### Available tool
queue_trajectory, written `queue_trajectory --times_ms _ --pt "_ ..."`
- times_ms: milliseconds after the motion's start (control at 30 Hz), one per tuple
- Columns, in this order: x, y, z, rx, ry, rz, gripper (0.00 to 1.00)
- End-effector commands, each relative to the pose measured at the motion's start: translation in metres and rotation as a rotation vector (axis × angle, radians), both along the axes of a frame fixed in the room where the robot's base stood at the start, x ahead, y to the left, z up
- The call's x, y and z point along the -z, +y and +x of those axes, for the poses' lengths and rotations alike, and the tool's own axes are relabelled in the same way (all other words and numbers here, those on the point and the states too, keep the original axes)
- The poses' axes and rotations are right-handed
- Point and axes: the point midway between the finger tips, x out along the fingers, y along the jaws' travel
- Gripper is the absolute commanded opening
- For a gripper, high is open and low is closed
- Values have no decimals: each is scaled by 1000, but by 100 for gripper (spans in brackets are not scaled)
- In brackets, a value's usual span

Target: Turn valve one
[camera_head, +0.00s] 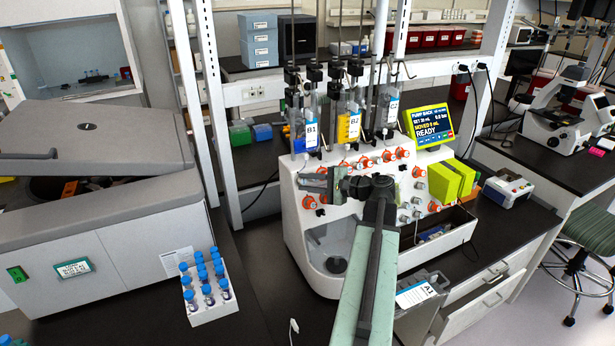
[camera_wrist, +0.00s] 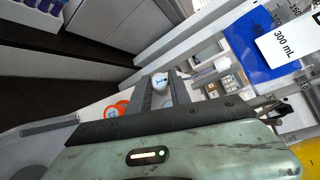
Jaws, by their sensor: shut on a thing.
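The cell processor (camera_head: 292,215) is a white machine with several orange-ringed valves (camera_head: 388,156) across its front. In the head view my gripper (camera_head: 308,182) reaches in from the right at the upper left of this front. In the wrist view a white round knob with a dark mark like a 1, valve one (camera_wrist: 160,79), sits between the two dark fingertips. My gripper (camera_wrist: 163,88) is shut on it. In the head view the fingers hide most of this valve. An orange ring (camera_wrist: 113,109) shows left of the fingers in the wrist view.
Hanging bags B1 (camera_head: 312,134), B2 and C2 are above the valves. A rack of blue-capped tubes (camera_head: 212,313) and a large grey centrifuge (camera_head: 120,245) stand left. A container labelled A1 (camera_head: 416,294) is at the lower right.

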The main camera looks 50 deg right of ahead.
Motion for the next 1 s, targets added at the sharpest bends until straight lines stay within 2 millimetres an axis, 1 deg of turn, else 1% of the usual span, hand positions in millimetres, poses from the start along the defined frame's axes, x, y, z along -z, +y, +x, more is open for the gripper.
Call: queue_trajectory --times_ms 33,400,933,967,1000 --pt "-6 0 1 -14 11 -24 0" --pt "-3 0 1 -75 64 -159 0" --pt "-1 0 1 -82 73 -179 0" --pt "-1 0 1 -82 73 -179 32" --pt "-1 0 1 -82 73 -179 44"
